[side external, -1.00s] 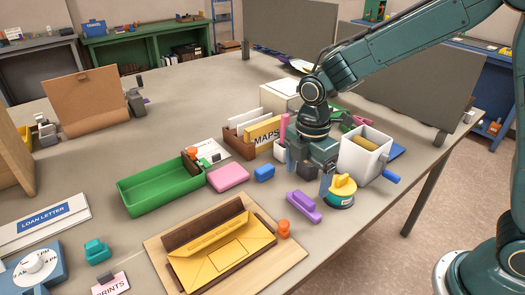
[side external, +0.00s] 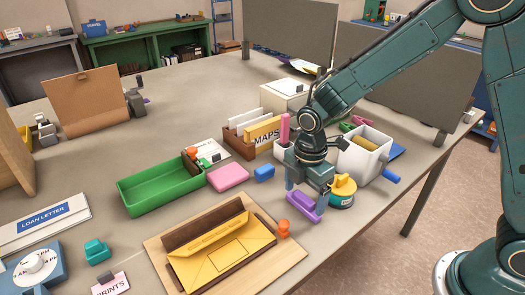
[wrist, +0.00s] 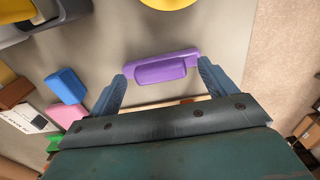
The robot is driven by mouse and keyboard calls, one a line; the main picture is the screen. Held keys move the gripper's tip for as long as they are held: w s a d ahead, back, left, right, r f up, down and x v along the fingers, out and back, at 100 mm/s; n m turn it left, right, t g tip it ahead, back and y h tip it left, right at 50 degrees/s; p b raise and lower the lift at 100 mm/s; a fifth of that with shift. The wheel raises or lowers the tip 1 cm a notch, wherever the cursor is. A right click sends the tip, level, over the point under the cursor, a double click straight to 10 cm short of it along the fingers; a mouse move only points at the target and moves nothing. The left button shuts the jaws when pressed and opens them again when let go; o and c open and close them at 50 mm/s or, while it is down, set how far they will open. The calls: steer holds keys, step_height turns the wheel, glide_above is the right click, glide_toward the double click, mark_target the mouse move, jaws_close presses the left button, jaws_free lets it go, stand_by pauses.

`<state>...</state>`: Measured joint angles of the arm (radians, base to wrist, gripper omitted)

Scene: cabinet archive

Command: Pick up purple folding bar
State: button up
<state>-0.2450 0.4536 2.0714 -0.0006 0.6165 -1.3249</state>
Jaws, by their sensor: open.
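The purple folding bar (side external: 304,207) lies flat on the grey table near its front edge. My gripper (side external: 306,203) is directly over the bar, pointing down, with a finger toward each end of it. In the wrist view, the purple bar (wrist: 160,68) lies between and slightly beyond the two blue fingertips of my gripper (wrist: 163,80). The fingers are open and the bar looks loose on the table. I cannot tell the exact height gap from the fingertips to the bar.
A yellow-topped round tin (side external: 342,191) stands close to the right of the bar. A blue block (side external: 264,173) and a pink block (side external: 228,177) lie to the left. An orange peg (side external: 284,229) is in front, by a wooden board (side external: 292,258). A white cranked box (side external: 362,160) stands behind right.

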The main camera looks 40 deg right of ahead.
mark_target(304, 197)
stand_by(0.4)
steer(key=c, duration=1.1)
steer(key=shift+r, duration=0.15)
step_height(304, 197, up, 20)
stand_by(0.4)
